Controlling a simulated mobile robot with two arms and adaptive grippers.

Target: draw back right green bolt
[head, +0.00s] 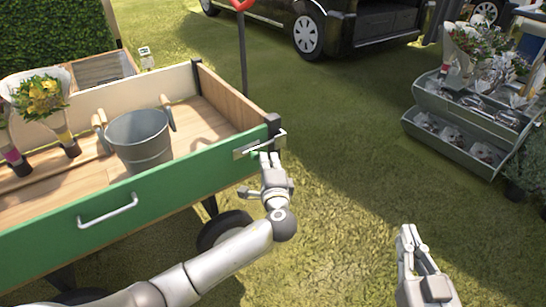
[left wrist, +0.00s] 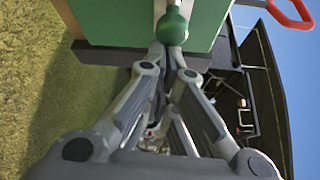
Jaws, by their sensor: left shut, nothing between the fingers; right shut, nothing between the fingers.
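The right bolt (head: 262,143) is a pale metal bar at the right end of the cart's green side panel (head: 150,200), by the dark corner post. Its round green knob (left wrist: 173,26) shows large in the left wrist view, right at the tips of my left gripper (left wrist: 172,48). In the head view my left gripper (head: 269,157) is just below the bolt, its fingers together and empty. I cannot tell whether the fingertips touch the knob. My right gripper (head: 409,232) is shut and empty over the grass, well to the right of the cart.
The cart holds a metal bucket (head: 140,140) and wrapped flowers (head: 42,100). A white handle (head: 107,211) sits on the green panel. A tiered flower stand (head: 460,125) is at the right and a dark vehicle (head: 345,25) behind. Open grass (head: 340,140) lies between cart and stand.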

